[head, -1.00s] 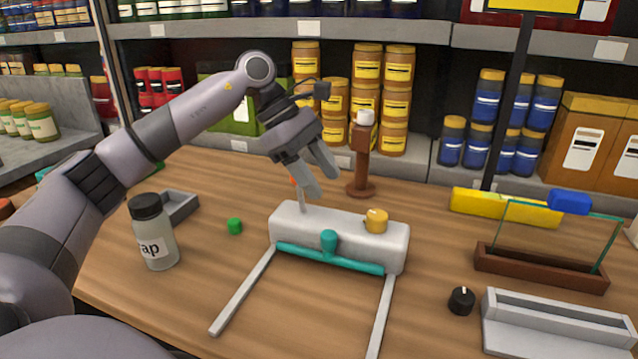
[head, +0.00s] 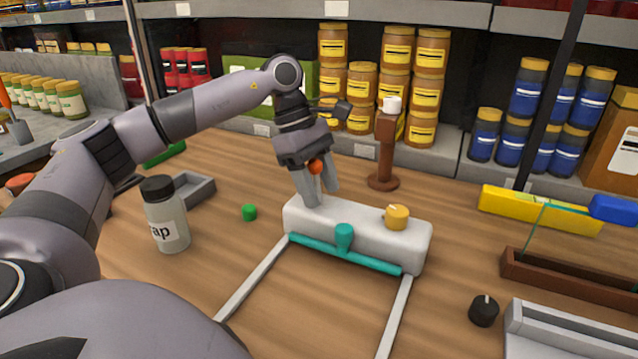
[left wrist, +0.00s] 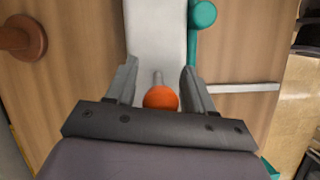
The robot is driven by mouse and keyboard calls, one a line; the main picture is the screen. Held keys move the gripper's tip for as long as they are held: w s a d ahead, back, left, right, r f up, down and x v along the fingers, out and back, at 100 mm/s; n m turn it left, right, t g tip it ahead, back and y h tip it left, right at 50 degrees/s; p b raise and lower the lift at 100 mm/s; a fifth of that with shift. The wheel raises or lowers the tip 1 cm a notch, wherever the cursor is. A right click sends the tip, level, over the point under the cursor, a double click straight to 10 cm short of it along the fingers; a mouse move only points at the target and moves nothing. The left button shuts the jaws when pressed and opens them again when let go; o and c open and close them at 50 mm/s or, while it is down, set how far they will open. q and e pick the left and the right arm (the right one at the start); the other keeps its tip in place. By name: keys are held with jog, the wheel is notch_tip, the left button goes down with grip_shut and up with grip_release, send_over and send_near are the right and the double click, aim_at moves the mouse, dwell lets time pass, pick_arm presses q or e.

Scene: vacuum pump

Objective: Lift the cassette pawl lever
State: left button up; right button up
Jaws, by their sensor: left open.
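The white block-shaped device (head: 365,226) stands on the wooden table with a teal bar and knob (head: 344,236) along its front and a yellow knob (head: 397,217) on its right end. A lever with an orange ball tip (head: 316,167) rises from its left end; its lower shaft is mostly hidden by a finger in the head view. My left gripper (head: 322,196) is open, pointing down, with its fingers on either side of the lever. In the left wrist view the orange ball (left wrist: 160,98) and its grey shaft sit between the two spread fingers (left wrist: 158,84), apparently apart from both. My right gripper is not in view.
A brown post with a white top (head: 386,150) stands just behind the device. A labelled jar (head: 167,216), a grey tray (head: 193,190) and a green cap (head: 249,213) are to the left. A black knob (head: 484,311) and a brown glass-panel holder (head: 570,280) are to the right.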

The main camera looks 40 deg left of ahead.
pick_arm(q)
grip_shut()
jog(key=b, duration=0.1)
jog(key=h+b, duration=0.1)
jog(key=shift+a+f+t+h+b, duration=0.3)
jog(key=shift+f+b, duration=0.05)
jog(key=shift+f, duration=0.05)
jog(key=shift+a+b, duration=0.1)
jog(key=shift+b, duration=0.25)
jog(key=shift+s+a+r+h+b, duration=0.15)
jog(key=shift+h+b, duration=0.25)
jog(key=shift+h, duration=0.2)
jog(key=shift+r, duration=0.15)
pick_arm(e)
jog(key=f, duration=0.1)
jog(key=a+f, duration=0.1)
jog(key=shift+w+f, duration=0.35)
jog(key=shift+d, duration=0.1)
pick_arm(q)
grip_release()
